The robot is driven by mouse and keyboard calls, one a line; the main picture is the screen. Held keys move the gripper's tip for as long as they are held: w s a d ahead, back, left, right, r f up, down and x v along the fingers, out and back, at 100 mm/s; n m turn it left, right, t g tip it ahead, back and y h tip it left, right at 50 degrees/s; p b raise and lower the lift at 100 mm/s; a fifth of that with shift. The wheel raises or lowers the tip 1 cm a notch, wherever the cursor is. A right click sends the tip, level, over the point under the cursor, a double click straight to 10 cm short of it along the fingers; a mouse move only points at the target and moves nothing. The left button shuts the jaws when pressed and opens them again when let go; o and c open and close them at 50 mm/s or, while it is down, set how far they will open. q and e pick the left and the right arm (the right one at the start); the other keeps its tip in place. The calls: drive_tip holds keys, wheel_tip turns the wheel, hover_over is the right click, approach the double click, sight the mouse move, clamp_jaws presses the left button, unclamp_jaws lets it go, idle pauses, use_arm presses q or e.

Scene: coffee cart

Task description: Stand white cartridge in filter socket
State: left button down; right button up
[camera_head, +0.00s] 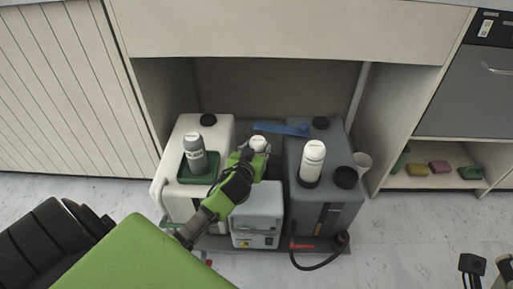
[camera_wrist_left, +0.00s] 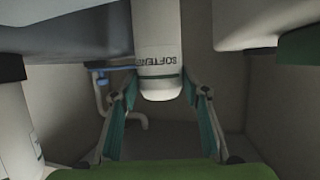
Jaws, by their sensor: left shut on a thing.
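My left gripper (camera_head: 251,158) is shut on a white cartridge (camera_head: 258,143) above the small light-grey unit in the middle. In the left wrist view the white cartridge (camera_wrist_left: 158,60) has dark lettering and a thin green line, and sits between the two teal-padded fingers (camera_wrist_left: 157,112). Its lower part is hidden by the gripper in the head view. A second white bottle (camera_head: 313,160) stands upright in a dark ring on the dark grey tank. I cannot make out an empty filter socket. Dark parts at the bottom right corner may be my right gripper (camera_head: 488,265).
A white tank (camera_head: 165,160) at left bears a grey bottle (camera_head: 194,155) in a green tray (camera_head: 211,173). The dark grey tank (camera_head: 340,215) has black caps and a hose (camera_head: 318,266). A blue strip (camera_head: 283,129) lies behind.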

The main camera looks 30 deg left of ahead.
use_arm(q)
drive_tip(key=shift+f, duration=0.15)
drive_tip(key=c, duration=1.2)
unclamp_jaws()
